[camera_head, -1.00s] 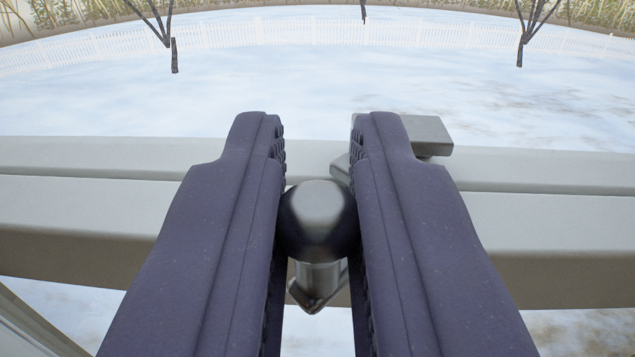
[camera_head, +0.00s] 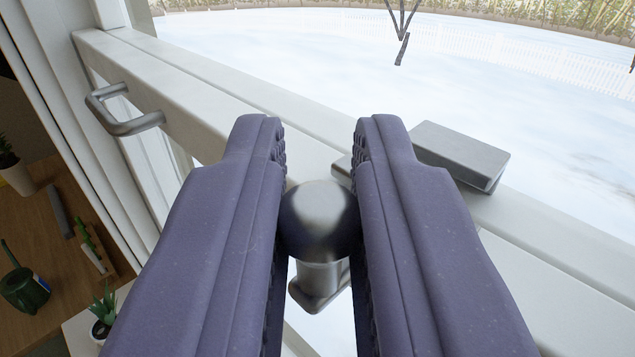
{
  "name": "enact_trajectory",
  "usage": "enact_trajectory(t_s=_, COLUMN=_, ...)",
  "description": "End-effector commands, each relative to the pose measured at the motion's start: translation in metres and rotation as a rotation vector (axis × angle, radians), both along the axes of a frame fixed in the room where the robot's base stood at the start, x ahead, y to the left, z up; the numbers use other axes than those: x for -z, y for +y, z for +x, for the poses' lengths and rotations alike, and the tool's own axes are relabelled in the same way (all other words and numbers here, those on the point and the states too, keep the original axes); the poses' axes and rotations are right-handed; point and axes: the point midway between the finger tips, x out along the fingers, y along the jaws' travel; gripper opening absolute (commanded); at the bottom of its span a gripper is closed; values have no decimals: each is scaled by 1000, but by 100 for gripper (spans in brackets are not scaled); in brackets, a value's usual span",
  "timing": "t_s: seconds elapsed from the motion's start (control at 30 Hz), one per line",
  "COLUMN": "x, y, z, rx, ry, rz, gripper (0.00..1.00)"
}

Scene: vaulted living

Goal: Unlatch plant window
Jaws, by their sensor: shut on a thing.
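My gripper (camera_head: 318,150) has its two purple fingers on either side of a round metal latch knob (camera_head: 318,215), shut on it. The knob sits on a short metal stem (camera_head: 318,285), and its lower parts are partly hidden by the fingers. A grey metal latch block (camera_head: 460,155) lies on the white window frame (camera_head: 570,245) just right of the fingers. The frame runs slantwise from upper left to lower right. Whether the latch is engaged cannot be told.
A metal pull handle (camera_head: 125,112) sticks out at the upper left of the frame. At the left a wooden surface (camera_head: 60,215) holds a green watering can (camera_head: 25,285) and potted plants; another small plant (camera_head: 103,308) stands lower. Snowy ground and a white fence show outside.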

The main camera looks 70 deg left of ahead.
Motion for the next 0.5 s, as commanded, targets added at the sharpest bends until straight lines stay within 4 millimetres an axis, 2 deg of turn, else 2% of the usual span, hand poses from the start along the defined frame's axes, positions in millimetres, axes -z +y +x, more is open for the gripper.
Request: enact_trajectory(t_s=0.5, x=1, y=-1, z=1, rx=-28, ry=0, rz=-1, gripper=0)
